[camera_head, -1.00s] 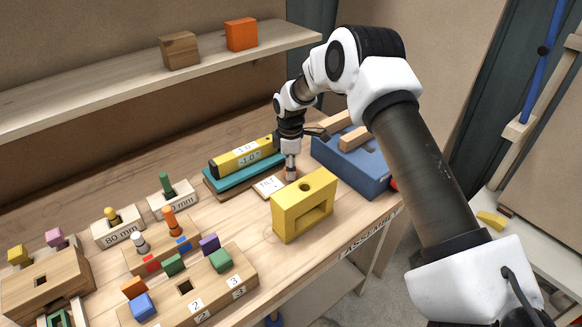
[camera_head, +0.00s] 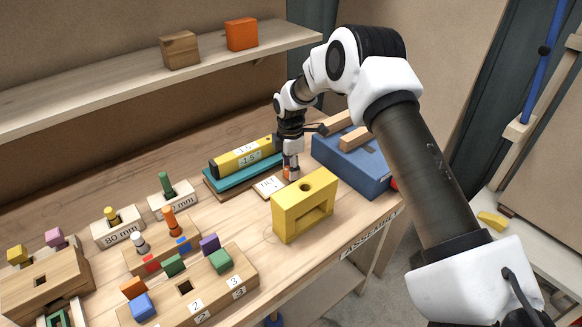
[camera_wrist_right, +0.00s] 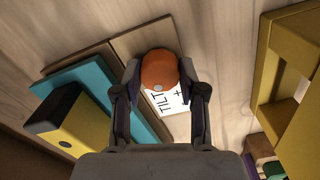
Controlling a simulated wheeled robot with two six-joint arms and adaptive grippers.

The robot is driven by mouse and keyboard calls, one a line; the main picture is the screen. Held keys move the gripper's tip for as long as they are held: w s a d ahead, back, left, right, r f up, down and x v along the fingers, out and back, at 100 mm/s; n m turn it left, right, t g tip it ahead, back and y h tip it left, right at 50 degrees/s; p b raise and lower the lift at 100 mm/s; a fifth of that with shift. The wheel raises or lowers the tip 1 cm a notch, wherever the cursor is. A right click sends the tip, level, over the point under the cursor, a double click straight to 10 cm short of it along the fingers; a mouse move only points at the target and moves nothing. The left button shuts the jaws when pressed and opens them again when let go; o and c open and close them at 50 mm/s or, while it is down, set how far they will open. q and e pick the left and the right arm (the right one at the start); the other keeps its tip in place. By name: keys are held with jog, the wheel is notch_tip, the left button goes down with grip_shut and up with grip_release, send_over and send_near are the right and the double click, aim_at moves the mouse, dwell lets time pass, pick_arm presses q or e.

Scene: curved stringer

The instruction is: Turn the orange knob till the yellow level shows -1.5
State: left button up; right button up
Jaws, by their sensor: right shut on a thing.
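The orange knob (camera_head: 291,175) stands at the right end of the TILT base, largely covered by my right gripper (camera_head: 291,167) in the head view. In the wrist view the knob (camera_wrist_right: 158,68) sits between the two fingers of my right gripper (camera_wrist_right: 160,74), which is shut on it. The yellow level (camera_head: 243,156) lies on a teal plate (camera_head: 232,181) left of the knob. Its front label appears to read -1.5°, and its top label shows 1.5, with any sign too small to tell. The TILT label (camera_head: 268,185) is beside the knob. My left gripper is out of view.
A yellow block with a window (camera_head: 286,219) stands close in front of the knob. A blue box (camera_head: 345,169) with wooden bars is just right of the gripper. Wooden peg and block holders (camera_head: 240,280) fill the front left of the bench. A shelf is behind.

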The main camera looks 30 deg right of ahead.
jog(key=o, duration=0.9)
jog(key=shift+s+a+f, duration=0.1)
jog(key=shift+s+f, duration=0.05)
jog(key=shift+f, duration=0.05)
jog(key=shift+o, duration=1.2)
jog(key=shift+w, duration=0.2)
jog(key=shift+r, duration=0.15)
notch_tip(320, 180, up, 12)
